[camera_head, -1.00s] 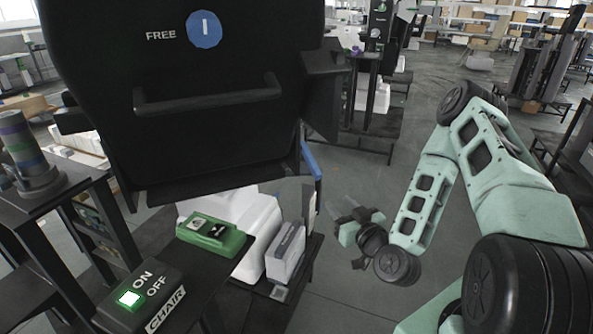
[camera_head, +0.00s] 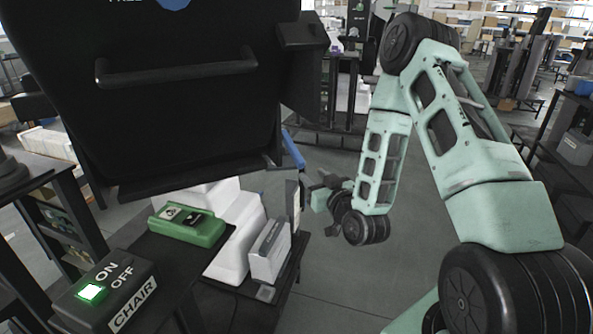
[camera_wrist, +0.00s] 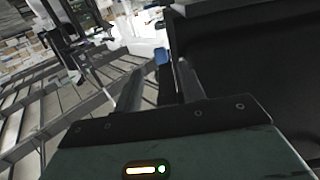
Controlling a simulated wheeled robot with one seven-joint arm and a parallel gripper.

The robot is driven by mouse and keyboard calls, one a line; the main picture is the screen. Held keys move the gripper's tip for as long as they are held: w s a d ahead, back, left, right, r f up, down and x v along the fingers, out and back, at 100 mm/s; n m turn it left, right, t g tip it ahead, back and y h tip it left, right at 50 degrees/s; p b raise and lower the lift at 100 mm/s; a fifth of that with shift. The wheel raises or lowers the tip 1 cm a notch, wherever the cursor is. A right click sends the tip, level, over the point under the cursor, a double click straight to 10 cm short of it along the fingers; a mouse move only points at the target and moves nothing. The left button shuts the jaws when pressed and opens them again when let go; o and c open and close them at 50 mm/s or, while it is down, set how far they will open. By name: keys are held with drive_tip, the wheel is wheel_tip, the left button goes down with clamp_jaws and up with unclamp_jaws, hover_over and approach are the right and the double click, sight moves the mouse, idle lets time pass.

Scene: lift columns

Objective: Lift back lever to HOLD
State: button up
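A blue lever (camera_head: 293,150) juts from the lower right side of the black chair back (camera_head: 190,115) in the head view. Its blue end (camera_wrist: 161,56) also shows in the wrist view, ahead of and between my fingers. My gripper (camera_head: 318,191) is to the right of and below the lever, apart from it. In the wrist view my gripper (camera_wrist: 158,84) has its two fingers spread with nothing between them. A blue disc (camera_head: 174,3) at the top of the chair back is mostly cut off, beside a partly cut "FREE" label. No HOLD label is visible.
A black box marked CHAIR (camera_head: 112,291) has a lit green ON/OFF switch. A green device (camera_head: 187,224) lies on the dark stand. White blocks (camera_head: 237,235) and a grey box (camera_head: 270,252) stand below the lever.

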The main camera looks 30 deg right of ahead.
sight(297, 160)
drive_tip(key=w+b, duration=0.1)
drive_tip(key=b, duration=0.2)
drive_tip(key=w+b, duration=0.1)
drive_tip(key=b, duration=0.2)
drive_tip(key=shift+d+f+b, duration=0.1)
drive_tip(key=shift+f+b, duration=0.15)
drive_tip(key=shift+b, duration=0.1)
drive_tip(key=shift+b, duration=0.55)
drive_tip(key=w, duration=0.5)
drive_tip(key=w+d, duration=0.1)
drive_tip(key=w, duration=0.2)
drive_tip(key=shift+w+r, duration=0.25)
drive_tip(key=shift+w, duration=0.1)
drive_tip(key=shift+c, duration=0.3)
drive_tip(key=shift+p, duration=0.3)
clamp_jaws()
